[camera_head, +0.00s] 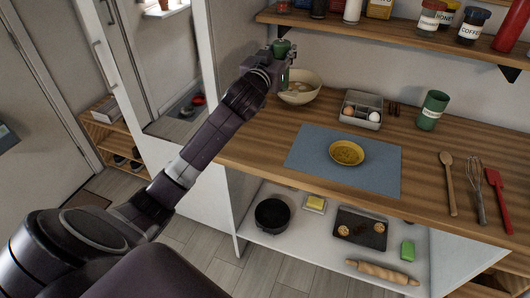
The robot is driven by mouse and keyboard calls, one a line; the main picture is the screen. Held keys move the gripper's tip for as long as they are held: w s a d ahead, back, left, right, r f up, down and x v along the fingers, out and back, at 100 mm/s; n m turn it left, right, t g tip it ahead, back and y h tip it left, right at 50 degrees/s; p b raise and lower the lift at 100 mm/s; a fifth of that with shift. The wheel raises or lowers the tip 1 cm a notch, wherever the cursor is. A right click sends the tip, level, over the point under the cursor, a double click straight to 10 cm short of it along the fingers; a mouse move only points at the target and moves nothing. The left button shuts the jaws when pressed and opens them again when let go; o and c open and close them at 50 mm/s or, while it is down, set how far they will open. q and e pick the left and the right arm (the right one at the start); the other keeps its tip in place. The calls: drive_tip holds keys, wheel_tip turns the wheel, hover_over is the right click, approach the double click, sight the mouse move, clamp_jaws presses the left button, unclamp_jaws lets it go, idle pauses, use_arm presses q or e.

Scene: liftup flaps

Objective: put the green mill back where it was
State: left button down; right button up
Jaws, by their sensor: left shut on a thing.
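The green mill (281,47) is in my left gripper (279,58), near the back left end of the wooden counter. Its rounded green top shows above the fingers and some green shows below them. The rest of it is hidden by the gripper. The mill looks roughly upright, just left of a cream bowl (313,84). I cannot tell whether its base touches the counter. My right gripper is not in view.
A blue mat (300,160) with a yellow bowl (346,153) lies on the counter (250,150). Behind stand an egg tray (350,103) and a green cup (433,110). A shelf (330,27) with jars hangs above. Utensils lie at right.

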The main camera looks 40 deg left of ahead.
use_arm(q)
drive_tip(key=shift+s+a+b, duration=0.4)
drive_tip(key=shift+s+a, duration=0.25)
drive_tip(key=shift+a, duration=0.2)
drive_tip(key=shift+a+f+y, duration=0.1)
drive_tip(key=shift+f+y, duration=0.2)
drive_tip(key=shift+f, duration=0.05)
wheel_tip(320, 180, down, 19)
drive_tip(key=shift+b, duration=0.35)
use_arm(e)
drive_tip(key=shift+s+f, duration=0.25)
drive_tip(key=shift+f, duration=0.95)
use_arm(q)
drive_tip(key=shift+f, duration=0.2)
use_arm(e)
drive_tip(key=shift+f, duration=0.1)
use_arm(q)
drive_tip(key=c, duration=1.4)
unclamp_jaws()
drive_tip(key=shift+f, duration=0.1)
